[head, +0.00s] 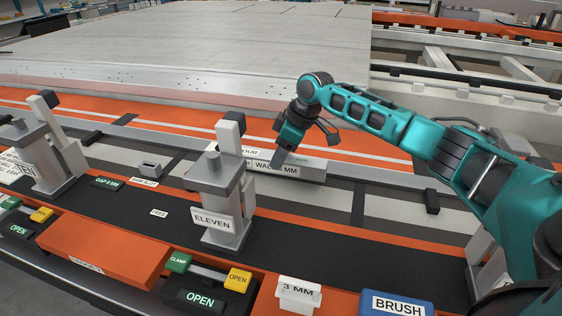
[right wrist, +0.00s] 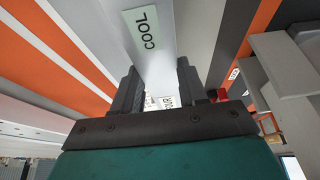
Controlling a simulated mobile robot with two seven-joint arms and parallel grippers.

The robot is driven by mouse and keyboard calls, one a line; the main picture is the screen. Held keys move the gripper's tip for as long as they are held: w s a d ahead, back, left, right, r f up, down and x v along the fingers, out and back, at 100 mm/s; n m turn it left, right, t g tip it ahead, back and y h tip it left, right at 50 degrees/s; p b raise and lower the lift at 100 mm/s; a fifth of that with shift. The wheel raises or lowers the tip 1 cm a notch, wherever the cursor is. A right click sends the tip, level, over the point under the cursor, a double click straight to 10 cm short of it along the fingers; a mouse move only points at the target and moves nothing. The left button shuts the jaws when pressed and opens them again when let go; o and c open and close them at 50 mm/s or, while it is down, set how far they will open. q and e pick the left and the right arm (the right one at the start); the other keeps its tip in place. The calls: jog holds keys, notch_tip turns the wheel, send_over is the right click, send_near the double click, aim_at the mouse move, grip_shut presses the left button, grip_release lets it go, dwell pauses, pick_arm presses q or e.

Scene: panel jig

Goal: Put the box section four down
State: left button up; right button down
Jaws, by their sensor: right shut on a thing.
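The box section four (head: 312,168) is a grey bar behind the clamp post marked ELEVEN in the head view. It carries a label ending in "OUR" and one reading "WAS", a partly hidden figure and "MM". My right gripper (head: 281,156) comes down onto it from above and is shut on it. In the right wrist view the bar (right wrist: 158,75) lies between the two dark fingers of the gripper (right wrist: 160,92). I cannot tell whether the bar touches the surface beneath it. My left gripper is not in view.
Clamp post ELEVEN (head: 226,190) stands just in front of the bar, and post TEN (head: 48,160) stands left. Green and yellow buttons, an orange block (head: 105,245), a 3 MM block (head: 298,295) and a blue BRUSH block (head: 396,304) line the front. A large pale panel (head: 200,50) lies behind.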

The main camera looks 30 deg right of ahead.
jog(key=shift+f, duration=0.85)
jog(key=c, duration=0.6)
grip_release()
jog(key=shift+f, duration=0.1)
jog(key=p+v, duration=0.1)
jog(key=v, duration=1.1)
jog(key=shift+p, duration=0.35)
